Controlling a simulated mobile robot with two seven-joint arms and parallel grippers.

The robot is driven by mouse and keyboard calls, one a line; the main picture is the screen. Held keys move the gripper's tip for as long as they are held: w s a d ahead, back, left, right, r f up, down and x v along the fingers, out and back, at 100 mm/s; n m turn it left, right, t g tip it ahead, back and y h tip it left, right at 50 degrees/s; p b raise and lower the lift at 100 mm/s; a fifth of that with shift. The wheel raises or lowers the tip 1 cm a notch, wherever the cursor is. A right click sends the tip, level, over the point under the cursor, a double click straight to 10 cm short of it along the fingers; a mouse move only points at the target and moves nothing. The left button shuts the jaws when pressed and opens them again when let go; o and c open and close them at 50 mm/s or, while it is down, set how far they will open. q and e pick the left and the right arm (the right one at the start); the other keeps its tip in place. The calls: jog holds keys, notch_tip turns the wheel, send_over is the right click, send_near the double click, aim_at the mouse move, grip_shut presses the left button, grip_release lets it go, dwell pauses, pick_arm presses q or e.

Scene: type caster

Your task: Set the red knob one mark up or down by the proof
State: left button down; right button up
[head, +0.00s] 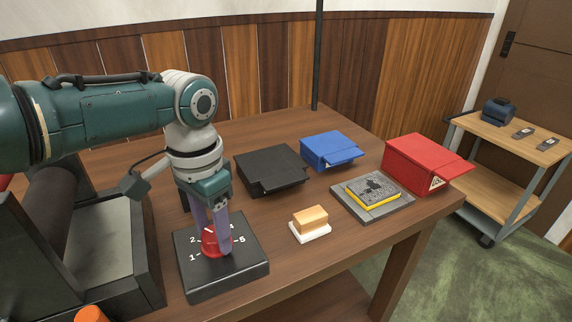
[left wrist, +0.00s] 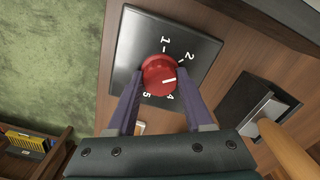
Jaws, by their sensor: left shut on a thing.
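The red knob (head: 212,242) sits on a black dial box (head: 240,276) with white numbers. My left gripper (head: 219,246) reaches down from above and is shut on the knob, one finger on each side. In the left wrist view the knob (left wrist: 158,75) lies between the fingertips. Its white line points right, between the 2 and the 4. The number between these is hidden behind a finger. A dark, blotchy sheet or plate (head: 372,186) with a yellow edge lies on a grey slab; I cannot tell whether it is the proof. My right gripper is not in view.
On the wooden table stand a black box (head: 268,171), a blue box (head: 331,149), a red box (head: 420,162) and a tan block on a white base (head: 310,232). A dark open-topped bin (head: 92,235) is at left. A cart (head: 520,137) stands at right.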

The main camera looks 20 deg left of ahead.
aim_at(214, 233)
pick_arm(q)
jog(key=shift+n+p, duration=0.4)
jog(key=shift+n, duration=0.8)
jog(key=shift+c, duration=1.5)
grip_release()
notch_tip(214, 233, up, 9)
jog(key=p, duration=0.4)
jog(key=shift+r, duration=0.45)
